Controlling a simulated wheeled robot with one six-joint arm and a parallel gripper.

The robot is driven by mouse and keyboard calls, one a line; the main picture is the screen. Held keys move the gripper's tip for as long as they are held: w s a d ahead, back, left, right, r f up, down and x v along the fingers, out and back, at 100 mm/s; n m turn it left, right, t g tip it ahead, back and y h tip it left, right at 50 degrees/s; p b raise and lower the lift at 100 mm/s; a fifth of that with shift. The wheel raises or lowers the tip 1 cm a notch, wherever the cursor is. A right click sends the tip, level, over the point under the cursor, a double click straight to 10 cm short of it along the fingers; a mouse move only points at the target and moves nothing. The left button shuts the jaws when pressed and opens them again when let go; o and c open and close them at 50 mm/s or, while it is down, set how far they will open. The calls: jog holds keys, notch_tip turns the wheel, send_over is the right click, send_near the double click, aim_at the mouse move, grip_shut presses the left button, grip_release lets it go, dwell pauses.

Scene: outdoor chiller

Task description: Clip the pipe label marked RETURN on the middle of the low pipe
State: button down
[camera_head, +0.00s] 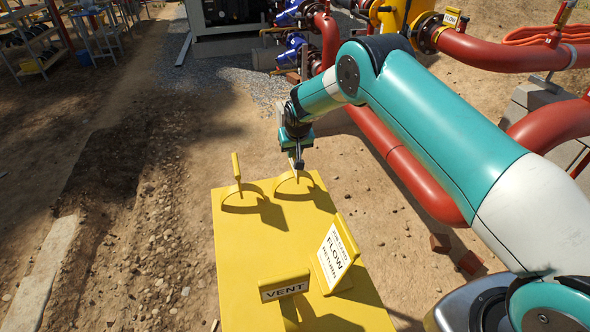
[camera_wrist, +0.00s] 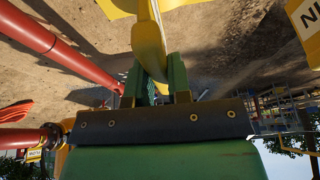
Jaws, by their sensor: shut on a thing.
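My gripper (camera_head: 297,160) is over the far edge of the yellow table (camera_head: 235,270). Its green fingers (camera_wrist: 156,80) are shut on a yellow label (camera_wrist: 147,40), seen edge-on. The held label's marking cannot be read. Its lower end is close to the tabletop; I cannot tell whether it touches. A long red pipe (camera_head: 415,178) runs low beside the table on the right, partly behind my arm. It appears to be the pipe at left in the wrist view (camera_wrist: 55,45).
A yellow label (camera_head: 237,168) stands edge-on at the table's far left. A VENT label (camera_head: 284,287) and a card reading FLOW and RETURN (camera_head: 337,253) stand at the near end. A FLOW label (camera_head: 451,17) sits on a higher red pipe (camera_head: 490,52). Open dirt lies left.

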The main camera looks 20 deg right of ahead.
jog(key=shift+r+p, duration=1.05)
jog(key=shift+r, duration=2.15)
